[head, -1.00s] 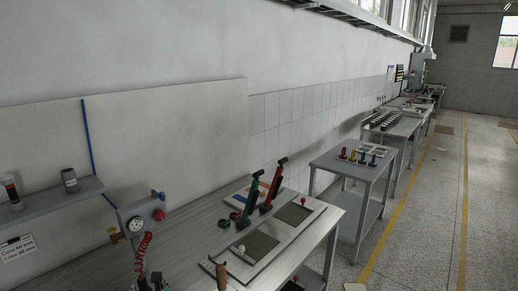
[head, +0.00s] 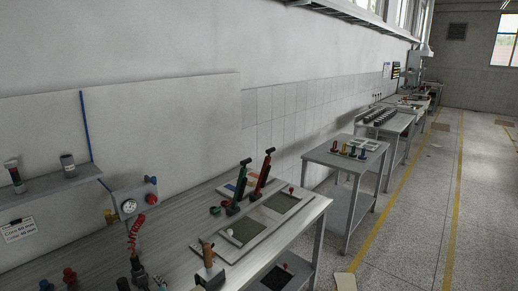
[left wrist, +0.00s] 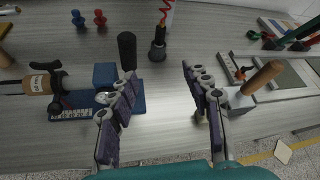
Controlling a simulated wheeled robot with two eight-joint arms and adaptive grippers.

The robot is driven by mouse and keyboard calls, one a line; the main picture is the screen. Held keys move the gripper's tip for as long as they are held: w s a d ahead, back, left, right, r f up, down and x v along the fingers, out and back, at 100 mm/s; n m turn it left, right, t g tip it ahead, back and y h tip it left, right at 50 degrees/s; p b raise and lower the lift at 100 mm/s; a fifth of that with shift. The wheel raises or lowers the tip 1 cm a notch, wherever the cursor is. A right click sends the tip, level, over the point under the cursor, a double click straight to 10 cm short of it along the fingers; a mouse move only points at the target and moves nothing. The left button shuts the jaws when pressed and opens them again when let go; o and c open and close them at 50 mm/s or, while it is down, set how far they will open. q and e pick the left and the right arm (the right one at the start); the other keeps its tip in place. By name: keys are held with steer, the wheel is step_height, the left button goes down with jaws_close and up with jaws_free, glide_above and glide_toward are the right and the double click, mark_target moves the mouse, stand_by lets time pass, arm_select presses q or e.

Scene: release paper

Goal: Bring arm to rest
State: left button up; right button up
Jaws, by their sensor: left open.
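My left gripper (left wrist: 162,105) shows in the left wrist view with its two fingers spread wide and nothing between them. It is above the grey workbench (left wrist: 170,130), near the bench's front edge. A blue fixture (left wrist: 105,76) with a black handle is beside the left finger. A wooden-handled tool (left wrist: 262,76) is just beyond the right finger. Neither of my arms shows in the head view, and my right gripper is in no view.
On the bench, a panel with green and red levers (head: 262,173) stands at the back. A gauge box (head: 130,206) hangs at the wall with a red coiled hose (head: 136,225). A side table (head: 345,160) stands farther right. The floor aisle (head: 425,210) is clear.

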arm_select(q)
steer(key=s+d+f+n+g+h+b, duration=0.1)
steer(key=s+d+f+n+h+b, duration=0.3)
steer(key=s+d+n, duration=0.3)
steer(key=s+d+f+n+g+h+b, duration=0.2)
steer(key=s+d+f+n, duration=0.4)
steer(key=s+n, duration=0.5)
steer(key=n+h+b, duration=0.1)
steer(key=n+b, duration=0.1)
steer(key=n, duration=0.4)
steer(key=shift+d+n+h, duration=0.3)
steer(key=shift+d+h, duration=0.05)
steer(key=shift+h, duration=0.05)
steer(key=shift+f, duration=0.1)
